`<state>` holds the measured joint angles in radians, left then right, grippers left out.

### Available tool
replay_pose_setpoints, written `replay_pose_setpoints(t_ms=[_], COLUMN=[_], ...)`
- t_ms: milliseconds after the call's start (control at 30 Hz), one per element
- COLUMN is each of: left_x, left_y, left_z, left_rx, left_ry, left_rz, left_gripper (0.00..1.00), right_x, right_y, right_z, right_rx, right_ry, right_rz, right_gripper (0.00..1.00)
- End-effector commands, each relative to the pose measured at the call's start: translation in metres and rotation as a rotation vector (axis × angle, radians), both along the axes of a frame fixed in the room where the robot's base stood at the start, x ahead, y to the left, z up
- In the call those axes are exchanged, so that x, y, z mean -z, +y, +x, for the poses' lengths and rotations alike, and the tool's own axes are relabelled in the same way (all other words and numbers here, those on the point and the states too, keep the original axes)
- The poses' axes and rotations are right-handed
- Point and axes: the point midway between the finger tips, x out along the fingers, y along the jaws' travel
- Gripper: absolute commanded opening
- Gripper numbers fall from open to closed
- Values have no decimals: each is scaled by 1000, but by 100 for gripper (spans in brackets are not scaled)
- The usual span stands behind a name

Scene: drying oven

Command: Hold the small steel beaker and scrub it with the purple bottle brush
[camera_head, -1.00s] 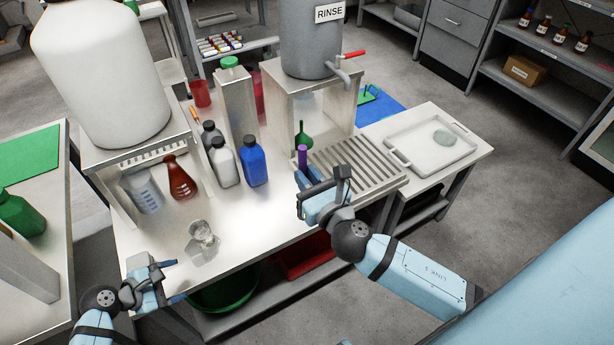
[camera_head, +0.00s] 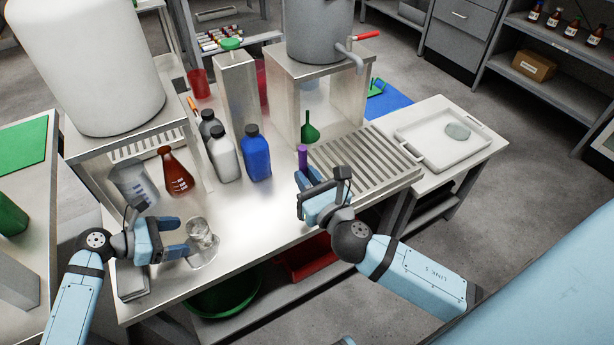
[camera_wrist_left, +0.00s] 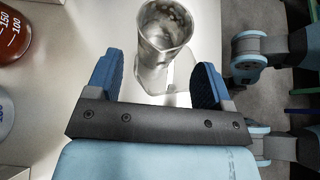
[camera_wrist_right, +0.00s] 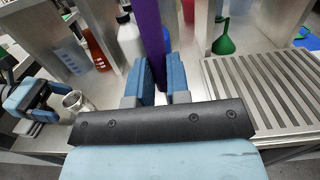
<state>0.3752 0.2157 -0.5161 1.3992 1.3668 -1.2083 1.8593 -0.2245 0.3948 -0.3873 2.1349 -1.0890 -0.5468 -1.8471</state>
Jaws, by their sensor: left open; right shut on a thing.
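The small steel beaker (camera_head: 200,234) stands upright near the front edge of the steel bench, with brownish marks inside its rim in the left wrist view (camera_wrist_left: 164,45). My left gripper (camera_head: 186,240) is open just left of the beaker. In the left wrist view its blue fingers (camera_wrist_left: 160,85) point at the beaker, which is beyond and between the fingertips. My right gripper (camera_head: 322,182) is shut on the purple bottle brush (camera_head: 302,156), which also shows in the right wrist view (camera_wrist_right: 150,40). The brush stands up from the fingers; its bristles are not clear to see.
Grey, white and blue bottles (camera_head: 256,155) and a red-brown flask (camera_head: 176,175) stand behind the beaker. A green funnel (camera_head: 309,128) and slatted drain rack (camera_head: 370,160) are by the right gripper. The bench front between the grippers is clear.

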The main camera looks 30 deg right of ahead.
Motion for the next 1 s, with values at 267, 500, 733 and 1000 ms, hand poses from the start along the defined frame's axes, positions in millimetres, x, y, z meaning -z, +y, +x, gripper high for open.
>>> replay_pose_setpoints(t_ms=[267, 500, 733, 1000], left_x=[15, 22, 23, 23], left_y=[-32, -43, -43, -43], left_z=[0, 0, 0, 0], left_rx=[0, 1, 0, 0], left_ry=[-1, -2, -2, -2], left_rz=[-1, 1, 1, 1], left_gripper=[74, 74, 74, 40], right_x=[-1, -2, -2, -2], right_y=[0, 0, 0, 0], right_z=[0, 0, 0, 0], right_rx=[0, 0, 0, 0], right_ry=[0, 0, 0, 0], right_rz=[0, 0, 0, 0], right_gripper=[0, 0, 0, 0])
